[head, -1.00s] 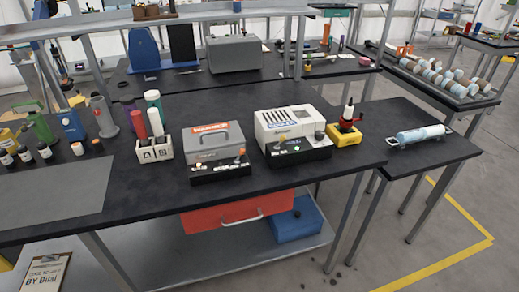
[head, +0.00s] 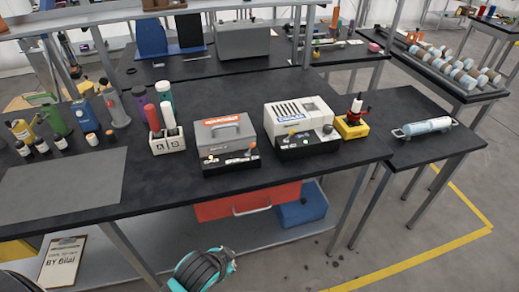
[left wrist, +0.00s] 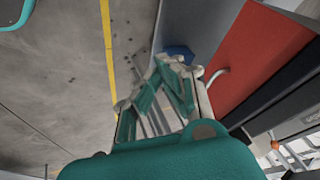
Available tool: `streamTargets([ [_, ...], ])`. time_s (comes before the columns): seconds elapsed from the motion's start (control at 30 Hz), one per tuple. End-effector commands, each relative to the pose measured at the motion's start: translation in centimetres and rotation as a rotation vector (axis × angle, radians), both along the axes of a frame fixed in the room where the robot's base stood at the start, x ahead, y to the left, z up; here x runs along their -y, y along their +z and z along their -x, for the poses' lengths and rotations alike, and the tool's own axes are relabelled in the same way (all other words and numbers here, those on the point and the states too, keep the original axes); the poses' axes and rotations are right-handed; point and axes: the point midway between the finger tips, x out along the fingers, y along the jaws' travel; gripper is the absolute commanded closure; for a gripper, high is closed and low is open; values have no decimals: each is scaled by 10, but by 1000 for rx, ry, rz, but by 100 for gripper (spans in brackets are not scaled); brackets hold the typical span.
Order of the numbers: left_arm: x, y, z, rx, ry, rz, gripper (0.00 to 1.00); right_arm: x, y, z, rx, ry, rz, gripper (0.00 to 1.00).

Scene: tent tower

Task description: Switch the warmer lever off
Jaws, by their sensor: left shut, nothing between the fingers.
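A grey box with a top handle and an orange label (head: 222,130) stands on the black workbench (head: 290,185). Its black front panel (head: 230,164) has small knobs or levers, one orange-tipped. A white slotted machine with a blue label (head: 298,114) stands to its right, with its own black control panel (head: 307,143). The labels are too small to read, so I cannot tell surely which is the warmer, or its lever position. My left gripper (left wrist: 172,75) is shut and empty, low in front of the bench. My right gripper is not in view.
A yellow-based red and black device (head: 352,122) stands right of the white machine. A white holder (head: 167,143) with tubes stands left of the grey box.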

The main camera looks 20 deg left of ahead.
Motion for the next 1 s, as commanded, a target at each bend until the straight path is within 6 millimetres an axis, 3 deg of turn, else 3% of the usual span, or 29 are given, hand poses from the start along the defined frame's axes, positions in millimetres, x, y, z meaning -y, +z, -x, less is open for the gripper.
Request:
streamTargets([
  [0.03, 3, 29, -27, 93, -106, -74, 100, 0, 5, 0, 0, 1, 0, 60],
  [0.1, 9, 53, -56, 199, -243, -178, 100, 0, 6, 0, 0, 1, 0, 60],
  [0.3, 20, 102, -134, 473, -618, -544, 100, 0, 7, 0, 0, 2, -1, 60],
  [0.43, 20, 121, -170, 593, -815, -779, 100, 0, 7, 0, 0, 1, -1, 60],
  [0.63, 15, 133, -196, 672, -981, -991, 100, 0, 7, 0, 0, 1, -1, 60],
  [1.0, 14, 135, -200, 686, -1010, -1030, 100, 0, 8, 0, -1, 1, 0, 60],
])
